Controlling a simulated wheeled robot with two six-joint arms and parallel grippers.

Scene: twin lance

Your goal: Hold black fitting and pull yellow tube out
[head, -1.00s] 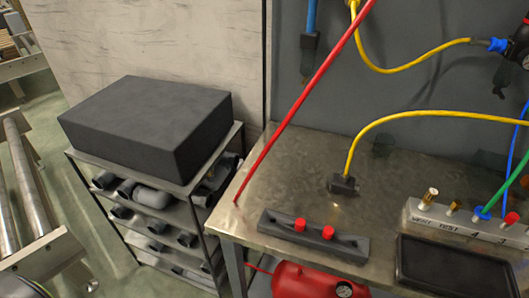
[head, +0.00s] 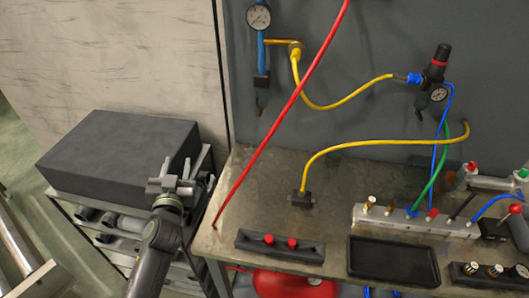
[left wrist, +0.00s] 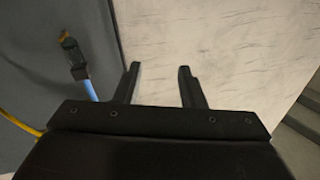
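The black fitting (head: 301,198) sits on the metal workbench in the head view. One yellow tube (head: 385,143) rises from it and arcs right to a free-looking end near the wall. My left gripper (head: 177,171) is raised at the bench's left side, in front of the dark grey block, well apart from the fitting. In the left wrist view its two fingers (left wrist: 158,82) are spread with nothing between them. My right gripper is in neither view.
A red tube (head: 285,112) slants across the bench's left part. A valve strip (head: 415,221) stands right of the fitting. Another yellow tube (head: 345,103) hangs on the wall. A grey block (head: 118,150) tops the shelf.

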